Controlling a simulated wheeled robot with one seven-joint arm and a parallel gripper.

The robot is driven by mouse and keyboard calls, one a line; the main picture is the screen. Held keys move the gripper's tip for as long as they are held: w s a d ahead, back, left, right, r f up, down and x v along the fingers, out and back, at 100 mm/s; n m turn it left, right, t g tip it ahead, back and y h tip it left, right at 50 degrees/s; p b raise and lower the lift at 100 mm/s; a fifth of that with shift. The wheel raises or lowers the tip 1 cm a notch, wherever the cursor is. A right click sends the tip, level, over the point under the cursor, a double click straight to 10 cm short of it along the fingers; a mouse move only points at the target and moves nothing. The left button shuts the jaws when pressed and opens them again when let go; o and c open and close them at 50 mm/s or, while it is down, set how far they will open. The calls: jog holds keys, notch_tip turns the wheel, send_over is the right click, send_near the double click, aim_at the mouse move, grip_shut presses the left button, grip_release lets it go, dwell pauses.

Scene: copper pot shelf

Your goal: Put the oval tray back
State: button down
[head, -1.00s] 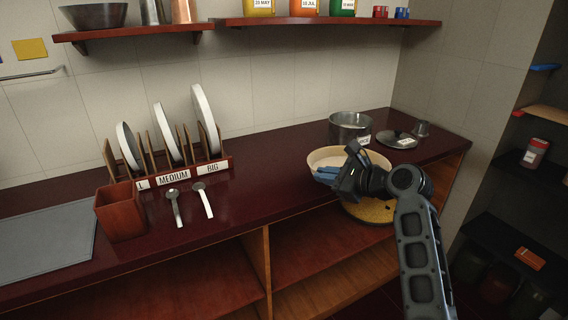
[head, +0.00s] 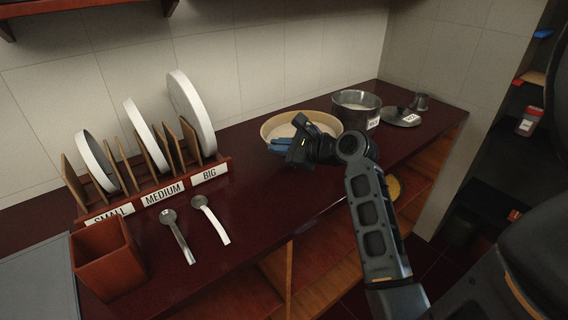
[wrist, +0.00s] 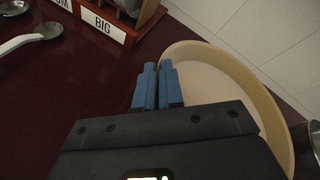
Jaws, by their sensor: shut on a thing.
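The oval tray (head: 268,132) is beige with a raised rim, left of the metal pot in the head view. It also shows in the wrist view (wrist: 222,62), lying under and to the right of the fingers. My gripper (head: 280,144) is shut on the tray's near-left rim. The blue fingers show close together in the wrist view (wrist: 158,66). The gripper hides part of the rim. I cannot tell whether the tray touches the counter.
A plate rack (head: 150,197) with several upright plates, labelled SMALL, MEDIUM and BIG, stands left. Two spoons (head: 178,237) and a red-brown box (head: 105,262) are in front. The pot (head: 356,112) and a lid (head: 401,117) stand right. Counter between rack and tray is clear.

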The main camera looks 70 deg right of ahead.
aim_at(281, 182)
notch_tip(281, 182, down, 8)
jog(key=shift+f+b, duration=0.1)
jog(key=shift+b, duration=0.2)
jog(key=c, duration=1.3)
grip_release()
jog(key=shift+o, duration=0.2)
jog(key=shift+s, duration=0.15)
jog(key=v, duration=1.2)
jog(key=shift+a, duration=0.1)
